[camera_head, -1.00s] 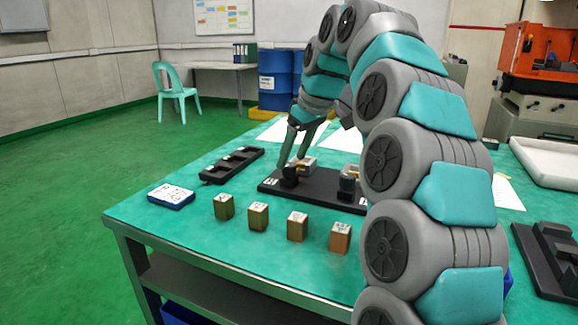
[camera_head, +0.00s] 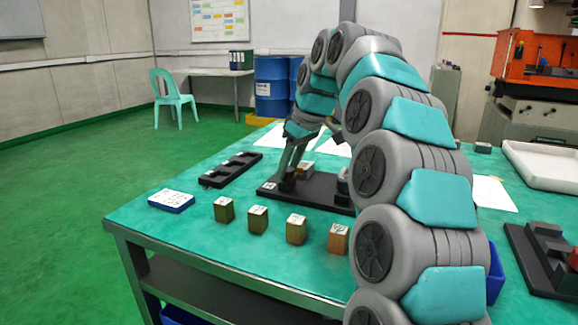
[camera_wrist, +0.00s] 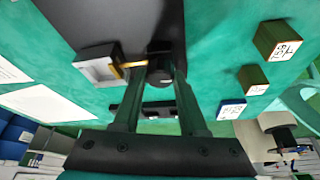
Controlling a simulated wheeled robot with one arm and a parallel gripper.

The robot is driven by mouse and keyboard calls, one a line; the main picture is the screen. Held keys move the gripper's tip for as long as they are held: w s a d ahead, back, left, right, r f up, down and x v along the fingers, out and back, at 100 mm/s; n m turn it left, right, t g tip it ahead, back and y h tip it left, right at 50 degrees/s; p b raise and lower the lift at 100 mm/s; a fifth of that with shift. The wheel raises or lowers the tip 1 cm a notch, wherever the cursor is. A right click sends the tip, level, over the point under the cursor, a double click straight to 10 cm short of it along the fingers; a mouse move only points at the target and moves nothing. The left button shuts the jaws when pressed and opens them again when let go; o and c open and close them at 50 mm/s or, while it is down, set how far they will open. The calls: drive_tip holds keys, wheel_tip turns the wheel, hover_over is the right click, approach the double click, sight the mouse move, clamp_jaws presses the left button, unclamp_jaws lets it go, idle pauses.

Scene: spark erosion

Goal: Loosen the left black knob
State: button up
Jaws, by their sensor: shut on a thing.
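The left black knob (camera_head: 287,186) is at the left end of a black base plate (camera_head: 318,197). In the wrist view the knob (camera_wrist: 160,68) is between my two fingertips, beside a light grey block (camera_wrist: 98,70) with a brass-coloured pin. My gripper (camera_head: 290,177) reaches down from above and is shut on the knob. The fingers partly hide the knob in the head view. The right black knob (camera_head: 343,183) is farther right on the plate, partly hidden by my arm.
Several brass-brown blocks (camera_head: 257,220) stand along the front of the green table. A blue-edged box (camera_head: 171,201) and a black slotted tray (camera_head: 231,170) lie to the left. White sheets (camera_head: 335,147) lie behind. A white tray (camera_head: 545,165) is at the right.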

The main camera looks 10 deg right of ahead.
clamp_jaws()
drive_tip(key=shift+n, duration=0.8)
drive_tip(key=o, duration=1)
unclamp_jaws()
